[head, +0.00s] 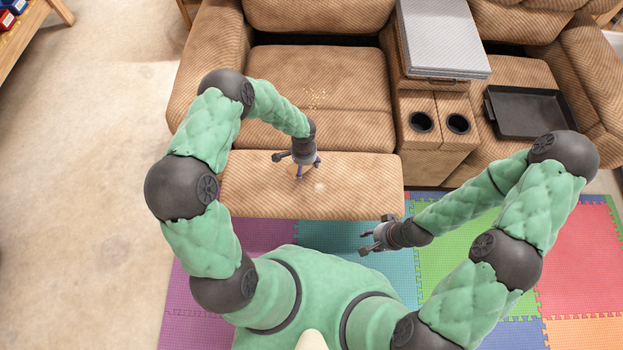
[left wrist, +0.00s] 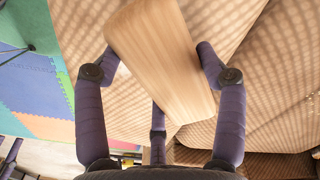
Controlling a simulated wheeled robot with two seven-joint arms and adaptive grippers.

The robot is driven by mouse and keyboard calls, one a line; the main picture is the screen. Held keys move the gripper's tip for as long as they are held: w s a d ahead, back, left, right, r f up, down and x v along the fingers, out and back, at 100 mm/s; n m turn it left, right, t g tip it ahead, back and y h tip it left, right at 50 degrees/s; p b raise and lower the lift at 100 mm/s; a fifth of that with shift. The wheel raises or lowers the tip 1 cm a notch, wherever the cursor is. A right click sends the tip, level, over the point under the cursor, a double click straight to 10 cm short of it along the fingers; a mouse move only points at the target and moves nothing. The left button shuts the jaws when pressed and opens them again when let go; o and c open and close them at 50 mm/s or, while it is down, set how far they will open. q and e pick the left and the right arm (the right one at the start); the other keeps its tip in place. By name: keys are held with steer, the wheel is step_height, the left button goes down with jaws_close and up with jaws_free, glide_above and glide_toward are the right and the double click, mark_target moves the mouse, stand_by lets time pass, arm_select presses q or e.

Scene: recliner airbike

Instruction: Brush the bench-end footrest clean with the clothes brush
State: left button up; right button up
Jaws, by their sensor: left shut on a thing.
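The tan bench-end footrest (head: 250,190) is raised in front of the recliner's left seat in the head view. My left gripper (head: 303,174) is over the footrest, pointing down. In the left wrist view, my left gripper (left wrist: 155,62) is shut on the clothes brush (left wrist: 165,65), which shows a pale wooden back between the fingers. The brush's bristles are hidden, and I cannot tell whether they touch the footrest. A small pale spot (head: 320,187) shows on the footrest to the right of the gripper. My right gripper (head: 366,243) looks open and empty, in front of the footrest's right end.
Small yellowish crumbs (head: 316,98) lie on the left seat (head: 340,70). A console with cup holders (head: 421,122) and a grey closed case (head: 443,38) stand to the right. A black tray (head: 528,112) rests on the right seat. Coloured foam mats (head: 440,270) cover the floor.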

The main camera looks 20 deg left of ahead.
arm_select(q)
steer(key=shift+s+d+b, duration=0.2)
steer(key=shift+s+d, duration=0.25)
steer(key=shift+d, duration=0.6)
steer(key=shift+s+d+b, duration=0.25)
steer(key=shift+s+d, duration=0.15)
steer(key=shift+d, duration=0.7)
steer(key=shift+s+d+b, duration=0.2)
steer(key=shift+s+d, duration=0.25)
steer(key=shift+d, duration=0.6)
steer(key=shift+f, duration=0.15)
steer(key=shift+f, duration=0.6)
steer(key=shift+f, duration=0.1)
steer(key=shift+f, duration=0.45)
steer(key=shift+f, duration=0.5)
stand_by(0.4)
steer(key=shift+s, duration=0.15)
